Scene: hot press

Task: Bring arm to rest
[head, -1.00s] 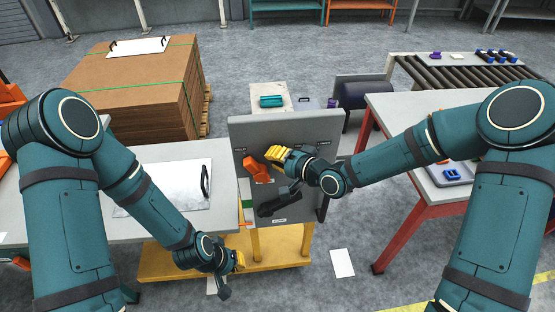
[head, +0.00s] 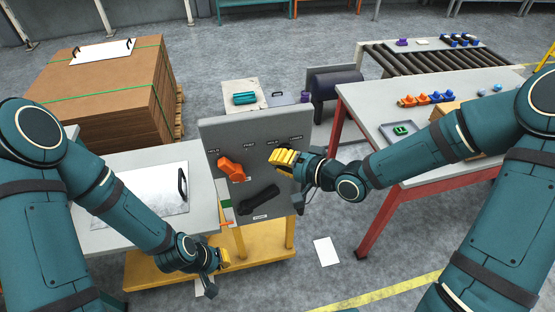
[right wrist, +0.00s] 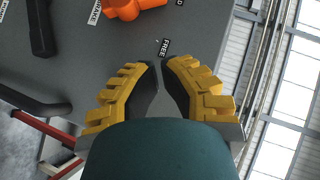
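My right gripper (head: 272,157) is in front of the upper right part of an upright grey panel (head: 225,137), apart from the orange knob (head: 230,168). The orange knob (right wrist: 130,8) and a black handle (right wrist: 40,28) show at the top of that view. The black handle (head: 258,201) is also on the panel's lower part in the head view. My left gripper (head: 224,258) hangs low beside the yellow cart; its fingers are too small to judge.
A grey table (head: 140,154) with a metal plate (head: 160,180) is at left. A red-legged table (head: 375,110) with coloured parts stands at right, near my right arm. A yellow cart (head: 262,262) is below the panel. Open floor lies between the panel and right table.

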